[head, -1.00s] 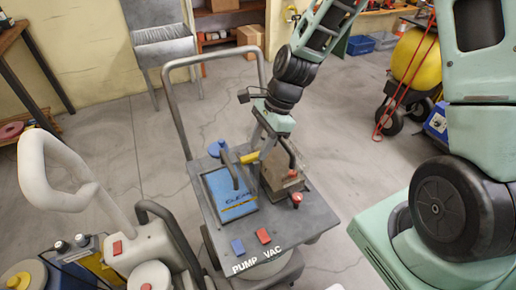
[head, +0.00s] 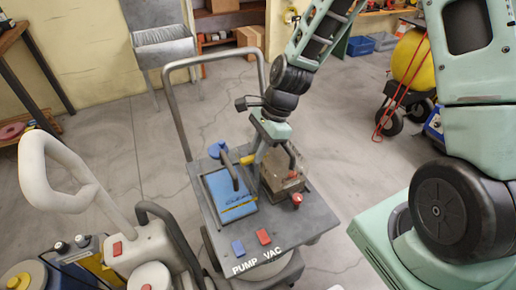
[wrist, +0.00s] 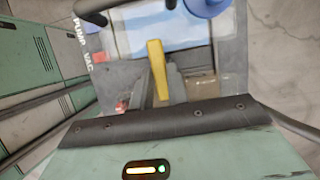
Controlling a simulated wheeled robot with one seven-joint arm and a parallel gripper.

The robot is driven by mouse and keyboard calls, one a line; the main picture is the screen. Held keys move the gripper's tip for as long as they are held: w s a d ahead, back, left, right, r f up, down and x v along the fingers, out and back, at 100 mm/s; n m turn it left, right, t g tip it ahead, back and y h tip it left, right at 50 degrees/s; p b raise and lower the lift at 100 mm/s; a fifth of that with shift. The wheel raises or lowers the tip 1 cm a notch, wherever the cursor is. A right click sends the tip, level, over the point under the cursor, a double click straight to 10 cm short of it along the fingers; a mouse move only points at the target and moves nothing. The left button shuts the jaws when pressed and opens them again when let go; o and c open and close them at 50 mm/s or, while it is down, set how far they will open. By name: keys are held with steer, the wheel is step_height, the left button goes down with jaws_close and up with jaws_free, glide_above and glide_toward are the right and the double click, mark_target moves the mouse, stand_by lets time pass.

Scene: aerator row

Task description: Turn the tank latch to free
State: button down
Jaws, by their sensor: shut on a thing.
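The yellow tank latch (head: 249,159) is a short bar on the cart top, between a blue panel and a brownish box. My gripper (head: 258,158) reaches down from above and is shut on the latch. The wrist view shows the yellow latch (wrist: 158,70) upright in the picture, in line with my gripper.
The blue panel (head: 228,193) and brownish box (head: 282,182) flank the latch. A blue knob (head: 215,149), red knob (head: 297,199), and blue (head: 238,247) and red (head: 263,237) switches are near. The cart's tall handle (head: 175,105) rises at left.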

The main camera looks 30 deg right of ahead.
steer(key=shift+r, duration=0.1)
steer(key=n+g+p, duration=0.1)
steer(key=n+p, duration=0.1)
steer(key=n, duration=0.1)
steer(key=shift+w+r, duration=0.1)
steer(key=shift+w, duration=0.05)
steer(key=n+p, duration=0.1)
steer(key=n, duration=0.1)
steer(key=n+g+p, duration=0.1)
steer(key=n, duration=0.1)
steer(key=n+g+h+p, duration=0.1)
steer(key=shift+w+a+n, duration=0.2)
steer(key=shift+w+n, duration=0.05)
steer(key=shift+n, duration=0.15)
steer(key=n, duration=0.2)
steer(key=n+g+h+p, duration=0.1)
steer(key=n, duration=0.1)
steer(key=shift+w+a+h, duration=0.1)
steer(key=shift+a+h, duration=0.1)
steer(key=shift+h, duration=0.1)
steer(key=shift+a+n+h, duration=0.15)
steer(key=shift+n+h, duration=0.75)
steer(key=shift+n, duration=1.6)
steer(key=c, duration=1.4)
jaws_free()
steer(key=shift+f, duration=0.2)
steer(key=shift+o, duration=0.2)
